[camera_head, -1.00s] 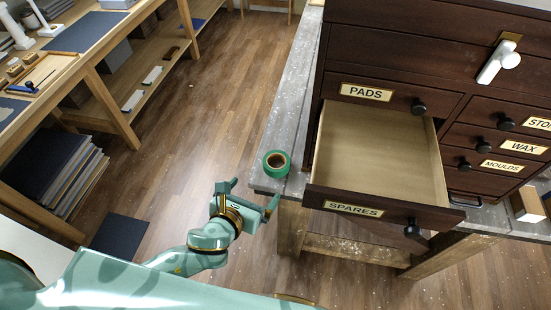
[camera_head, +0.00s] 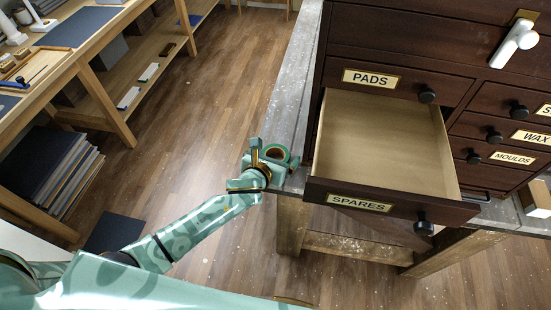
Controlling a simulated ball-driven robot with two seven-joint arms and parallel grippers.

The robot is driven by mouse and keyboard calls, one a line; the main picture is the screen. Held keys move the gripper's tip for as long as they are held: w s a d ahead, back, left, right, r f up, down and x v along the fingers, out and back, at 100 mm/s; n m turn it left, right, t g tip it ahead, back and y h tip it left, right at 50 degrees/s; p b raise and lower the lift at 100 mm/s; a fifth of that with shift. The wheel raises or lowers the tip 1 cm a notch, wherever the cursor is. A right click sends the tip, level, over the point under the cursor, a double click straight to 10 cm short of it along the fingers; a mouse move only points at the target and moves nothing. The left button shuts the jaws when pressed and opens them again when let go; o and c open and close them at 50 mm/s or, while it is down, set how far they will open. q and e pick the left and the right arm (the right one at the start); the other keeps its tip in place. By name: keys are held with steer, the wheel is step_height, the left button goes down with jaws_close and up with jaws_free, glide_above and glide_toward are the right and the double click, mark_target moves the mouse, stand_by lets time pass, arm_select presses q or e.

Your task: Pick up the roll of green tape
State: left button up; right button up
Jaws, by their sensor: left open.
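The roll of green tape (camera_head: 277,152) lies at the left front corner of the grey worktop (camera_head: 291,98), beside the open drawer. My left gripper (camera_head: 271,158) is open at the roll, with its fingers to either side of it in the picture. The gripper hides the near part of the roll. I cannot tell whether the fingers touch it. My right gripper is not in view.
The open, empty drawer (camera_head: 375,150) labelled SPARES juts out just right of the roll. The dark cabinet (camera_head: 400,50) stands behind it. A wooden bench (camera_head: 115,100) with shelves is at the left. Bare floor (camera_head: 205,120) lies between.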

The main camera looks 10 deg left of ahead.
arm_select(q)
steer(key=c, duration=1.1)
steer(key=shift+r, duration=0.1)
